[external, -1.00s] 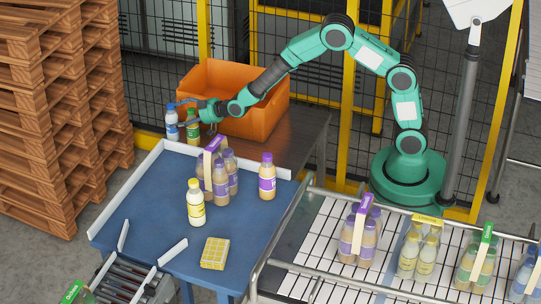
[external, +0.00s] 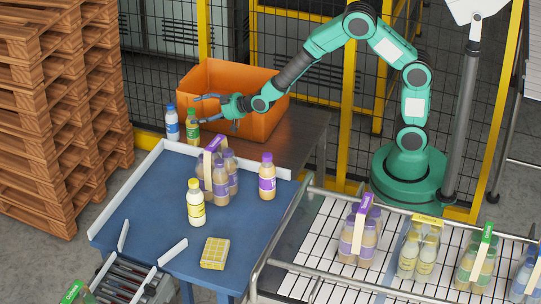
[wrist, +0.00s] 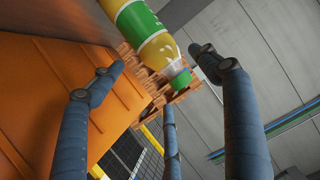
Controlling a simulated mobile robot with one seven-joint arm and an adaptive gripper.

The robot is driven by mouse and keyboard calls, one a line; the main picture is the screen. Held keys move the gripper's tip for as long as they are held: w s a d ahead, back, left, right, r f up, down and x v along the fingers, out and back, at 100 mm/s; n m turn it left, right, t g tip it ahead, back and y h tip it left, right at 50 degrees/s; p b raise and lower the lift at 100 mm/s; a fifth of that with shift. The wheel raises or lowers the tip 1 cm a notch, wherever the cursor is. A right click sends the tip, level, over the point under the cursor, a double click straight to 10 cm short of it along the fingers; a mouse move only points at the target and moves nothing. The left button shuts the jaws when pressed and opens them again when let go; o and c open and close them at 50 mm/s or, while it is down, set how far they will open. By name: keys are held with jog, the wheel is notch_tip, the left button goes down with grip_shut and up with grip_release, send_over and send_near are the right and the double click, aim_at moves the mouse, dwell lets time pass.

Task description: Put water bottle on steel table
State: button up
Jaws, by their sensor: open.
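The water bottle (external: 172,123), clear with a blue label and blue cap, stands upright at the left end of the steel table (external: 302,128). A green-labelled bottle (external: 192,127) stands just to its right; it also shows in the wrist view (wrist: 157,45) with yellowish contents and a green cap. My gripper (external: 204,110) is open and empty, with its fingers spread to the right of the water bottle and apart from it. In the wrist view the open fingers (wrist: 160,68) point toward the green-labelled bottle. The water bottle cannot be made out there.
An orange bin (external: 262,120) stands on the steel table beside my gripper; its wall fills the left of the wrist view. The blue table (external: 150,215) in front holds a purple pack, loose bottles and a yellow block. Wooden pallets (external: 70,110) are stacked at left.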

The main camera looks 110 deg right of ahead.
dwell(0.6)
jog(key=s+a+r+n+y, duration=0.1)
jog(key=s+a+r+y, duration=0.15)
jog(key=a+r, duration=0.6)
jog(key=s+a+r+n+y, duration=0.2)
jog(key=s+a+r, duration=0.1)
jog(key=a, duration=1)
jog(key=s+a+r+n+y, duration=0.1)
jog(key=s+a+r+y, duration=0.3)
jog(key=a, duration=0.6)
jog(key=s+a+r+n+g, duration=0.1)
jog(key=s+a+n+g, duration=0.1)
jog(key=s+a, duration=0.6)
jog(key=s+a+r+n+g, duration=0.1)
jog(key=s+a, duration=0.8)
jog(key=s, duration=1.1)
jog(key=shift+r+n+g, duration=0.4)
jog(key=shift+r+g, duration=0.15)
jog(key=shift+g, duration=0.25)
